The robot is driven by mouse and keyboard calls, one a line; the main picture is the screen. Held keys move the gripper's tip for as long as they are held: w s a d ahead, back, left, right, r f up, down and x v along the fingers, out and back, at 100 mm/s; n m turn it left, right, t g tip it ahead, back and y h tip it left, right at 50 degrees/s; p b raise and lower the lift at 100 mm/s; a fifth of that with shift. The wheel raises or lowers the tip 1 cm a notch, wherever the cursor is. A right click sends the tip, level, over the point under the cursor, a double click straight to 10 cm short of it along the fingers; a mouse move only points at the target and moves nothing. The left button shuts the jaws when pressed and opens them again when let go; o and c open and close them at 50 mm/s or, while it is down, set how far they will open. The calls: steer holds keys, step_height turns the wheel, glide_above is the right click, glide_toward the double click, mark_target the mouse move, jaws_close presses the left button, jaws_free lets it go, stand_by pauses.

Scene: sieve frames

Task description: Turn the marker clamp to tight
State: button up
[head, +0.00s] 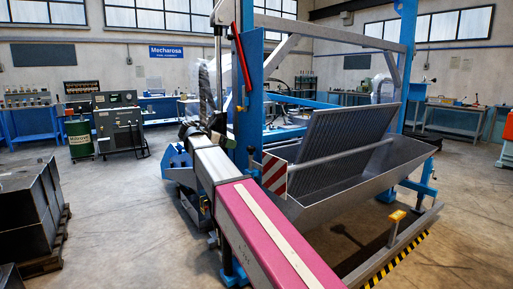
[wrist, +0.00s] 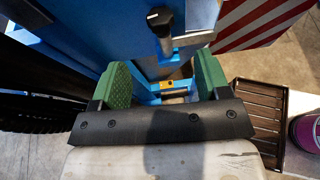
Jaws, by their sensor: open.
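The marker board (head: 274,173) with red and white stripes hangs beside a blue post in the head view. Its stripes also show at the top right of the wrist view (wrist: 245,22). A clamp lever with a black knob (head: 250,151) stands upright at the post, left of the board. In the wrist view the black knob (wrist: 160,19) and its metal stem are near the top middle, beyond my gripper. My gripper (wrist: 165,80) is open, its green pads apart, with no knob between them. I cannot tell how tight the clamp is.
A blue post (head: 249,85) with a red handle (head: 241,57) rises close to my arm. A grey trough (head: 345,185) with a raised grate lies right of the board. A yellow-topped stand (head: 395,222) is in front. Grey bins (head: 32,210) are at left; floor between is clear.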

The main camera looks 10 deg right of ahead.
mark_target(248, 147)
steer(key=x, duration=1.1)
steer(key=shift+r, duration=0.1)
